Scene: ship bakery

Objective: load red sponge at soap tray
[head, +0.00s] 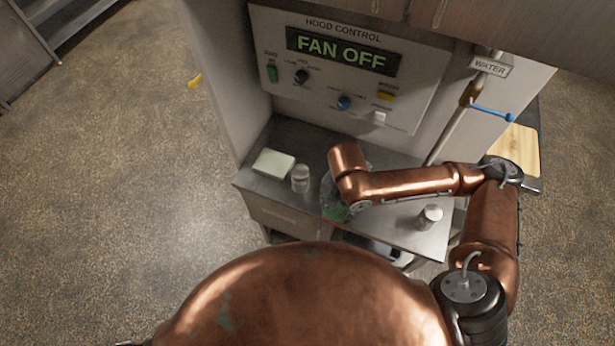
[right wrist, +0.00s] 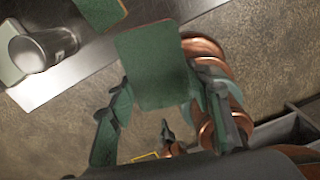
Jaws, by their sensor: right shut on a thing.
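My right gripper (head: 336,209) is at the counter's front edge in the head view, mostly hidden by my own copper arm. In the right wrist view its dark green fingers are shut on a flat sponge (right wrist: 150,65). The sponge shows a green face and a thin reddish edge; I take it as the red sponge. A pale, low rectangular thing (head: 273,163) lies on the counter's left end, perhaps the soap tray; I cannot tell for sure. The gripper is to the right of it and apart from it.
A second green piece with a reddish edge (right wrist: 101,12) shows at the wrist view's top. A metal shaker (head: 300,179) stands between the pale thing and my gripper. Another shaker (head: 430,216) stands at the counter's right. The hood control panel (head: 345,70) rises behind.

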